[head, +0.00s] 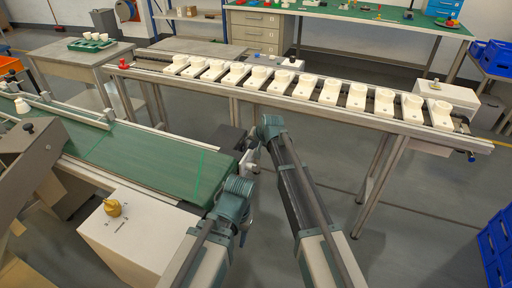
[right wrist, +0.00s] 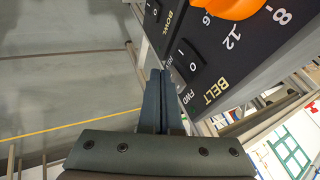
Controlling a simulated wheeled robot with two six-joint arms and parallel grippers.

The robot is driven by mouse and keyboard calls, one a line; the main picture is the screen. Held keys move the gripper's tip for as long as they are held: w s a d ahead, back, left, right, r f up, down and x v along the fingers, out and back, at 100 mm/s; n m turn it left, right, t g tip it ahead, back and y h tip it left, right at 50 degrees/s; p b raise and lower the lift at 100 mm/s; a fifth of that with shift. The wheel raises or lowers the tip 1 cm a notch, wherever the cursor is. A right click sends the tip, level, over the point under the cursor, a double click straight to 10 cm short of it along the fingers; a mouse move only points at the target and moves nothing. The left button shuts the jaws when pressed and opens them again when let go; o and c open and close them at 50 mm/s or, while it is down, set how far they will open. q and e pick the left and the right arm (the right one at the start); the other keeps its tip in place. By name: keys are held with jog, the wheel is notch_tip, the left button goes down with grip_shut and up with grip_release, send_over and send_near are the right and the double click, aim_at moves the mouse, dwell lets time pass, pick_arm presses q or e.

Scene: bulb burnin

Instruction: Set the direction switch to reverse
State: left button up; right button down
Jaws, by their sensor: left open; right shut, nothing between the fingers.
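The black control panel (right wrist: 215,65) fills the upper right of the right wrist view, with white lettering BELT, FWD and BOWL. The FWD label sits right beside my right fingertips, and the direction switch itself is mostly hidden by them, so its position cannot be told. My right gripper (right wrist: 155,75) is shut and empty, its fingertips at the panel; whether they touch it is unclear. In the head view my right gripper (head: 251,160) is beside the dark box (head: 228,140) at the conveyor's end. My left gripper (head: 243,232) is open and empty, lower down.
An orange dial (right wrist: 238,10) with numbers is on the panel, near I/O switches. The green belt (head: 150,165) lies left, with a yellow knob (head: 113,207) on a white box in front. A rack of white fixtures (head: 300,85) runs behind.

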jog(key=shift+w+a+f, duration=0.1)
jog(key=shift+a, duration=0.15)
dwell(0.3)
jog(key=shift+r+p, duration=0.7)
jog(key=shift+r, duration=0.1)
